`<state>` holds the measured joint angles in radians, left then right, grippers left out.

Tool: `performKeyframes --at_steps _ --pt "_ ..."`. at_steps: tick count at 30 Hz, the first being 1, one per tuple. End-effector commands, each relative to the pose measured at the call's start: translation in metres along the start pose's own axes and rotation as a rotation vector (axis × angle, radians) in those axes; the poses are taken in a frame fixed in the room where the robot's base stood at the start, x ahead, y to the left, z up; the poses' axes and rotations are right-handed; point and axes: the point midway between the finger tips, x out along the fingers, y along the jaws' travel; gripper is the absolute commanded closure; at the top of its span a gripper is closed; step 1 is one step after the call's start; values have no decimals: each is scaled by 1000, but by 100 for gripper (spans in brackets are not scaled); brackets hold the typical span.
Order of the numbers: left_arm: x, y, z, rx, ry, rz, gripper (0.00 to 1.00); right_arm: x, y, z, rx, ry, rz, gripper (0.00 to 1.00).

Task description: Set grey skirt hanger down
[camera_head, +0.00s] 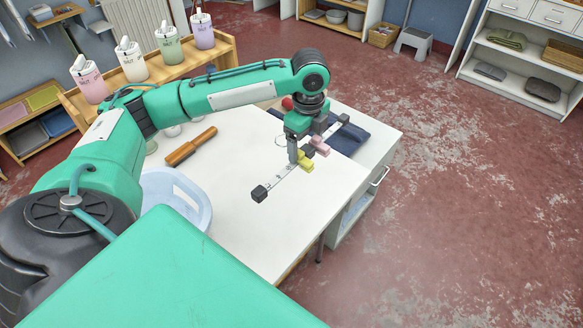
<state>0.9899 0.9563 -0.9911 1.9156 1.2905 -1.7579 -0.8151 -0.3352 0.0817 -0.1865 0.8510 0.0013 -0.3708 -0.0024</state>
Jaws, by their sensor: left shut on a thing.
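The grey skirt hanger (277,182) is a thin pale-grey bar with a dark block at each end. It lies slantwise in view over the right part of the white table (255,235). My left gripper (306,156) points down from above and is shut on the hanger near its middle. Small pink (320,146) and yellow (305,162) pieces show at the grip. The hanger's near end is over bare white tabletop; whether it touches the top I cannot tell. My right gripper is out of view.
A dark blue folded cloth (349,137) lies behind the hanger's far end. Several bottles (135,60) stand on a wooden shelf behind. The front tabletop is clear.

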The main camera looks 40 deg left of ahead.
Motion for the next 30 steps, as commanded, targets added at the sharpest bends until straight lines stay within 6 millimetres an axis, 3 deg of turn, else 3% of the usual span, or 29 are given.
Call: performKeyframes --at_steps 6,12,21,30 --pt "62 2 0 -1 -1 5 45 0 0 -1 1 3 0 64" --pt "108 1 0 -2 -1 3 45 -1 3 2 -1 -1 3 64" --pt "135 0 0 -1 0 1 45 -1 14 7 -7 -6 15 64" --pt "171 0 0 -2 0 0 45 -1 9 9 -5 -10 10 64"
